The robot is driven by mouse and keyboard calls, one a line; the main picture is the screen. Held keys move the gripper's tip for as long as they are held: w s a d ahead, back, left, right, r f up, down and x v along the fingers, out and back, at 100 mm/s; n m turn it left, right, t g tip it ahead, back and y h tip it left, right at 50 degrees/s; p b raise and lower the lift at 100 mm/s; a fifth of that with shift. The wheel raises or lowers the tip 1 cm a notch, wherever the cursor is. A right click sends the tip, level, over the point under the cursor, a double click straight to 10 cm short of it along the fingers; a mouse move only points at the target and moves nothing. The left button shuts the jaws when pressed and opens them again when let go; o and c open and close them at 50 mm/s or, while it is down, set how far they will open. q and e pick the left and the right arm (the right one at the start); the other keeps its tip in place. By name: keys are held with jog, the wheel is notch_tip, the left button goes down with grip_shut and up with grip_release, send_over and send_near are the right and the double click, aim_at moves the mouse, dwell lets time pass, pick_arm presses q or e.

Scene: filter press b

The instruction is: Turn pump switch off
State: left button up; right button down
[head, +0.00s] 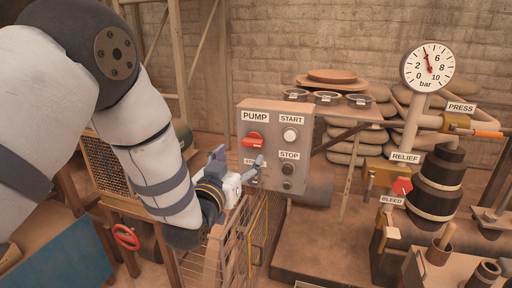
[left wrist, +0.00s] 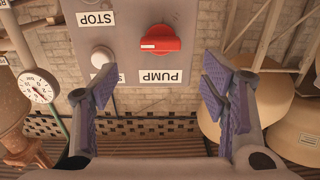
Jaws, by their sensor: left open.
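The pump switch (head: 254,140) is a red rotary knob under the PUMP label on a grey control box (head: 314,146). Its handle lies roughly horizontal. It also shows in the left wrist view (left wrist: 160,40), where the box appears upside down. My left gripper (head: 239,158) is open and empty, in front of the lower left part of the box. In the left wrist view its two fingers (left wrist: 158,86) stand wide apart, with the knob above and between them in the picture. The knob is not between the pads. A small label below the knob is partly hidden by the gripper.
The box also carries a white START button (head: 290,134) and a dark STOP button (head: 288,169). A wire-mesh guard (head: 232,245) stands below the gripper. A pressure gauge (head: 428,66), a red-handled relief valve (head: 402,186) and a black cylinder (head: 437,180) stand at the right.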

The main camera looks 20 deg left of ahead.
aim_at(251, 145)
pick_arm(q)
jog(key=w, duration=0.5)
jog(key=w+b, duration=0.1)
jog(key=w, duration=0.1)
jog(key=shift+w+d+f, duration=0.1)
jog(key=shift+w+f, duration=0.2)
jog(key=shift+w+r, duration=0.15)
jog(key=shift+w, duration=0.35)
jog(key=c, duration=1.1)
